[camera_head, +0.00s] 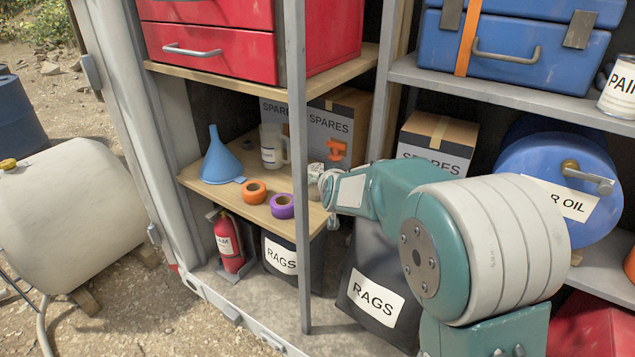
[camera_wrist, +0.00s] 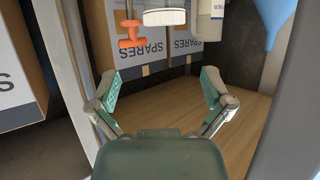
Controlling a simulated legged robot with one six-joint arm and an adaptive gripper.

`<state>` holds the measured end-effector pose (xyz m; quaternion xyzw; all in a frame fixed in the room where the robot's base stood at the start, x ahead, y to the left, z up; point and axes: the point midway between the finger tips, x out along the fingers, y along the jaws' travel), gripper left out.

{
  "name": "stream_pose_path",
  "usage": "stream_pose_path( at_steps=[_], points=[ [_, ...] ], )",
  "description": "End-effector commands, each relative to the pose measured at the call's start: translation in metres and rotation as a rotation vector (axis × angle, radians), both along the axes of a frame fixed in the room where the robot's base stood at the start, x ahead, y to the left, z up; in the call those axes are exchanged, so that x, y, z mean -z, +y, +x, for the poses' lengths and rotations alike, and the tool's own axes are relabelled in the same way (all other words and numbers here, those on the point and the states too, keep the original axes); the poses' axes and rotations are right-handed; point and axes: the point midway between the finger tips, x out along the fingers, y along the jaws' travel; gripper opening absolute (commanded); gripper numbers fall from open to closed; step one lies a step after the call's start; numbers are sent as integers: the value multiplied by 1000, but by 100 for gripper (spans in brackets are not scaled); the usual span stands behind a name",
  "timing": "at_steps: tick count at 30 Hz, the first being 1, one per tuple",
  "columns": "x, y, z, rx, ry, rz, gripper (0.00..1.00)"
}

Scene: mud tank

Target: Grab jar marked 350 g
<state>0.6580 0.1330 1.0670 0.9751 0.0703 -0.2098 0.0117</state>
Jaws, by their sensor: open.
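A jar with a white ribbed lid (camera_wrist: 164,17) shows at the top edge of the wrist view, which is upside down. Its body is mostly cut off, and no 350 g marking can be read. My gripper (camera_wrist: 162,88) is open and empty, its two green-padded fingers spread over the wooden shelf, with the lid beyond the gap between them and apart from them. In the head view my arm reaches in past the grey post, and a pale shape by my wrist cannot be told apart clearly.
An orange valve-like part (camera_wrist: 130,32) and a labelled jug (camera_wrist: 210,20) flank the lid. SPARES boxes (camera_head: 333,125) stand behind. A blue funnel (camera_head: 220,160), orange tape (camera_head: 254,191) and purple tape (camera_head: 282,206) share the shelf. A grey post (camera_head: 298,240) stands in front.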

Motion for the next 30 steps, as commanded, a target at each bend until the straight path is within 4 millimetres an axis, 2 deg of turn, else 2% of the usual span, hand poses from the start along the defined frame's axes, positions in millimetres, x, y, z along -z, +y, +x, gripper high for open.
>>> stream_pose_path(
  at_steps=[1, 8, 13, 20, 30],
  points=[
    [7, 4, 6, 2, -10, -1, 100],
    [17, 8, 27, 9, -32, -3, 100],
    [28, 11, 52, 8, -30, -3, 100],
    [35, 15, 68, 8, -31, -3, 100],
    [52, 22, 107, 8, -31, -3, 100]
  ],
)
